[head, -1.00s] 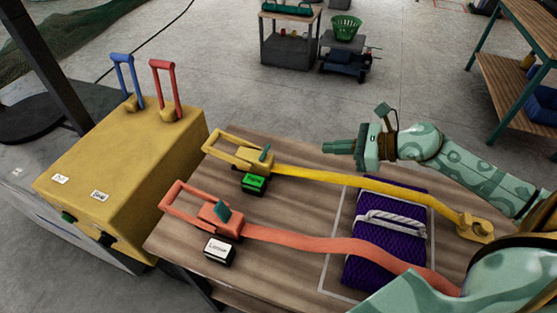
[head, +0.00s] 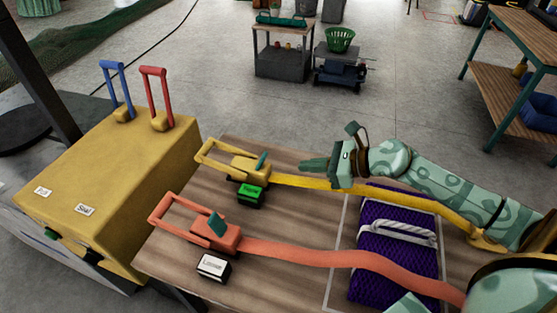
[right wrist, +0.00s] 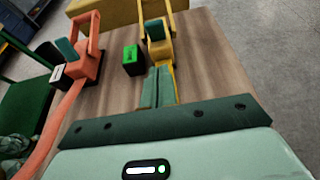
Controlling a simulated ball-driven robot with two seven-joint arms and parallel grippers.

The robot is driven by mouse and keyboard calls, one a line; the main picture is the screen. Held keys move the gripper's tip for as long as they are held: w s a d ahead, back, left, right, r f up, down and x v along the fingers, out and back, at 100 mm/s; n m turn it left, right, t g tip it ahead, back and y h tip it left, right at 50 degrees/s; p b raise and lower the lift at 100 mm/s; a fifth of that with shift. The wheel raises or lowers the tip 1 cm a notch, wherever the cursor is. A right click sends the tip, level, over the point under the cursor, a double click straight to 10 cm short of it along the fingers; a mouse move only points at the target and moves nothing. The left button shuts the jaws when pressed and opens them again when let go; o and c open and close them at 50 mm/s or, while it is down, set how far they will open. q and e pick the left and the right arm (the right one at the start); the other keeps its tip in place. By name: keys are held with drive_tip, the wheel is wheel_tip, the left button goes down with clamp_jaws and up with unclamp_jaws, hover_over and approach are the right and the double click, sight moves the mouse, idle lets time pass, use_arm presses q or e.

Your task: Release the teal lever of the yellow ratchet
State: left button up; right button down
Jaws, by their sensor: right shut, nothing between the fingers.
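The yellow ratchet (head: 244,172) sits on the wooden table with its handle frame raised to the left and its teal lever (head: 263,160) standing up. My right gripper (head: 303,167) is shut and empty, to the right of the ratchet and over the yellow strap (head: 330,182). Its fingertips point at the ratchet, with a small gap to the lever. In the right wrist view the shut fingers (right wrist: 158,74) point at the yellow ratchet (right wrist: 162,50), whose teal lever (right wrist: 154,30) shows beyond the fingertips.
An orange ratchet (head: 227,238) with its own teal lever and orange strap (head: 320,257) lies nearer. A green label block (head: 250,197) and a "Loose" block (head: 212,268) stand beside the ratchets. A purple net bundle (head: 385,270) lies right. A yellow control box (head: 110,190) stands left.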

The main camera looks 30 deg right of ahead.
sight(261, 161)
drive_tip(key=x, duration=0.4)
drive_tip(key=shift+f+b, duration=0.1)
drive_tip(key=shift+b, duration=0.2)
drive_tip(key=w+a, duration=0.1)
drive_tip(key=w+a+r, duration=0.1)
drive_tip(key=w, duration=0.1)
drive_tip(key=shift+w+a+r, duration=0.1)
drive_tip(key=shift+a+r, duration=0.1)
drive_tip(key=shift+a, duration=0.2)
